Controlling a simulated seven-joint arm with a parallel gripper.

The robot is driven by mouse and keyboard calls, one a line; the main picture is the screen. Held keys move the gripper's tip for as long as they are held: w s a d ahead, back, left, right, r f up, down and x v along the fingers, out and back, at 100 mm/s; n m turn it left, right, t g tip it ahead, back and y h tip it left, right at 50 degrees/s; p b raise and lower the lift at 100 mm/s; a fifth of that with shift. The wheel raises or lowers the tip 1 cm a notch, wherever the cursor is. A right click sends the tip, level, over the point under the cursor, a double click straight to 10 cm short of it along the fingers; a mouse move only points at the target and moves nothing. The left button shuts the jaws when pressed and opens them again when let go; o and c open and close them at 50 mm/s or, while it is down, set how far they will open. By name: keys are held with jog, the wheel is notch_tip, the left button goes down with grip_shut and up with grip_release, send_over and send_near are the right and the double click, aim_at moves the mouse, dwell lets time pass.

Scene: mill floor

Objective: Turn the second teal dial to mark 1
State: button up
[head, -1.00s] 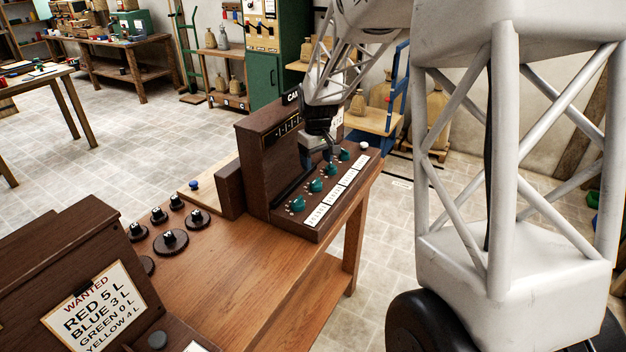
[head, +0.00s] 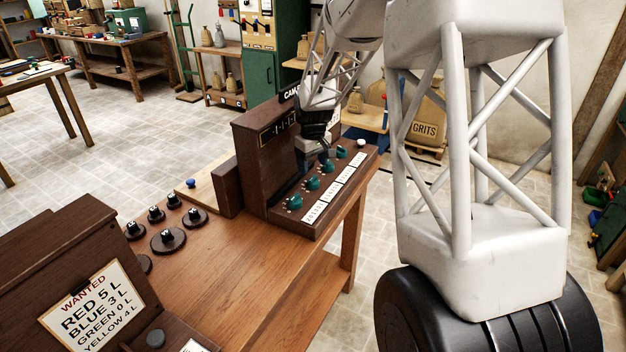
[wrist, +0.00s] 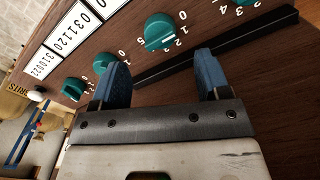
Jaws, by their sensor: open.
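A row of teal dials sits on a dark wooden console (head: 262,197). From the left in the head view they are the first (head: 295,202), second (head: 312,184), third (head: 327,167) and last (head: 342,152). My gripper (head: 324,157) is above the row's rear side, by the middle dials. In the wrist view its blue fingers (wrist: 162,62) are apart and empty. The second dial (wrist: 160,31) lies just beyond the gap, with small white numbers around it. The third dial (wrist: 104,62) is beyond the left finger. I cannot tell which mark the second dial points to.
White number cards (head: 336,187) line the console's front. A dark bar (wrist: 215,48) lies behind the dials, close to the fingers. A white button (head: 361,142) is at the right end. Black knobs (head: 169,240) stand on the bench to the left.

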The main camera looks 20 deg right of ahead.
aim_at(313, 177)
jog(key=shift+f, duration=3.2)
jog(key=c, duration=0.9)
jog(key=shift+c, duration=0.2)
jog(key=shift+m, duration=0.4)
jog(key=m, duration=0.3)
jog(key=shift+r+m, duration=0.1)
jog(key=shift+m, duration=1.6)
